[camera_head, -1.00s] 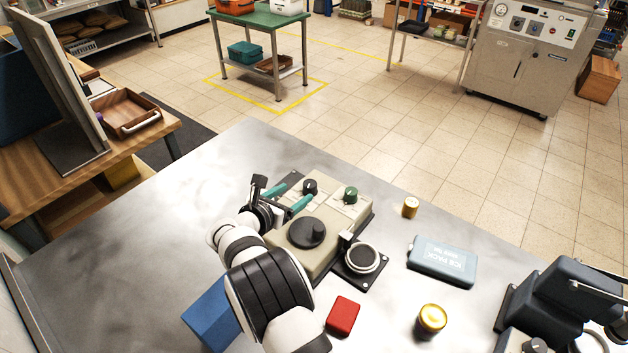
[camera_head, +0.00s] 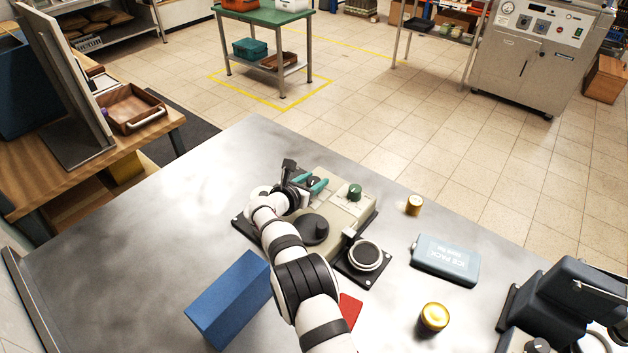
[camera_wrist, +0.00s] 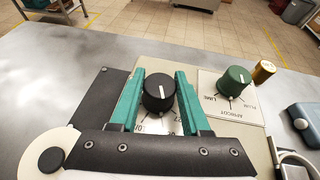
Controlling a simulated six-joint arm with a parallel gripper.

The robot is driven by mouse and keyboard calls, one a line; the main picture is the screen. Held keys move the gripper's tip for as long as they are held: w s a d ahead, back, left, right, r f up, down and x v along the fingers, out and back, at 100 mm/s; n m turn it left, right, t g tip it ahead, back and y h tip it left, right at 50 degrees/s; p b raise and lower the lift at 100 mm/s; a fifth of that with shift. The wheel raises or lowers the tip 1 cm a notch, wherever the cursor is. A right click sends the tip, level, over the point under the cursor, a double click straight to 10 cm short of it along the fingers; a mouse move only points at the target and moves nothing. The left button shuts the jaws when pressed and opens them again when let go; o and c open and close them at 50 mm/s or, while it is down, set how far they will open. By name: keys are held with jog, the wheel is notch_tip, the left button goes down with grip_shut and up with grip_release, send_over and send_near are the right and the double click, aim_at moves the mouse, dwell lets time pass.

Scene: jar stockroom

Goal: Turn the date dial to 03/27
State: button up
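The black date dial (camera_wrist: 158,92), a round knob with a white pointer line, sits on a pale machine panel. Its line points roughly away from the wrist camera; parts of a number scale show below it, mostly hidden. My gripper (camera_wrist: 160,88) has its teal fingers on either side of the dial, very close to its edges. I cannot tell whether they touch it. In the camera_head view, my gripper (camera_head: 312,183) is at the machine (camera_head: 345,212), and its fingers partly hide the dial.
A green knob (camera_wrist: 234,82) with word labels stands right of the dial.

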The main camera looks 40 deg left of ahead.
grip_shut()
jog(key=shift+w+d+r+n+y, duration=0.1)
jog(key=shift+w+n+y, duration=0.05)
jog(key=shift+n+y, duration=0.95)
jog(key=shift+n+g+y, duration=0.9)
jog(key=shift+n+y, duration=0.4)
jog(key=shift+y, duration=0.3)
jog(key=o, duration=0.7)
grip_release()
jog(key=shift+o, duration=0.2)
jog(key=v, duration=1.6)
